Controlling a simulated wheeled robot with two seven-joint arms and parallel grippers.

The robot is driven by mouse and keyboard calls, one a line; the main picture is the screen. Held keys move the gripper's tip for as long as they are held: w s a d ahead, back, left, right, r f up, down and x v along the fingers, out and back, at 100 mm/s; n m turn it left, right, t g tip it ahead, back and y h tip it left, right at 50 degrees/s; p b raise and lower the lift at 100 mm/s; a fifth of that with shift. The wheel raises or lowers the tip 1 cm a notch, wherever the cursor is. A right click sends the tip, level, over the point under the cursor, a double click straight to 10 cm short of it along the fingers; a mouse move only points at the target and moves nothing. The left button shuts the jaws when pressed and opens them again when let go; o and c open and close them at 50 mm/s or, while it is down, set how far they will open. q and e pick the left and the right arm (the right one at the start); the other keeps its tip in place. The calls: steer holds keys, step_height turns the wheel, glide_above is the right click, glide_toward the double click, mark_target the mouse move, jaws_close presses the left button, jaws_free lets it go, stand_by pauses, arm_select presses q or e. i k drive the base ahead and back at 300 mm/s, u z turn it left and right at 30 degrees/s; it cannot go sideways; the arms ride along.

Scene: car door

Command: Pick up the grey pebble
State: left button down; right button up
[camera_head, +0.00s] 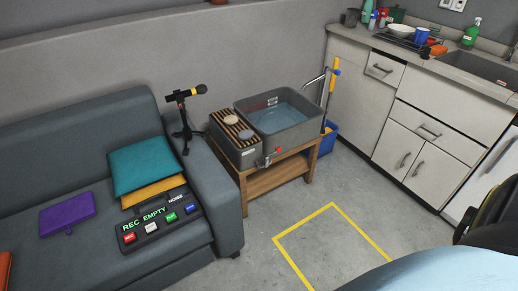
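A small rounded grey pebble (246,134) appears to lie on the slatted wooden top (222,127) of the grey basin unit, near its front edge. Another small rounded object, brownish and hard to make out, lies just behind it on the slats. The basin (290,128) beside the slats holds water. Neither of my grippers is in view.
The basin unit stands on a wooden stand (277,178) with a red-handled tap in front. A grey sofa (60,150) with cushions and a button panel (158,222) is at left, a microphone (185,110) behind its arm. Yellow-taped floor (325,250) lies in front.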

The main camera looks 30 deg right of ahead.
mark_target(245, 135)
steer(key=u, duration=0.1)
steer(key=k, duration=0.45)
steer(key=z, duration=1.2)
steer(key=i, duration=2)
steer(key=u, duration=0.95)
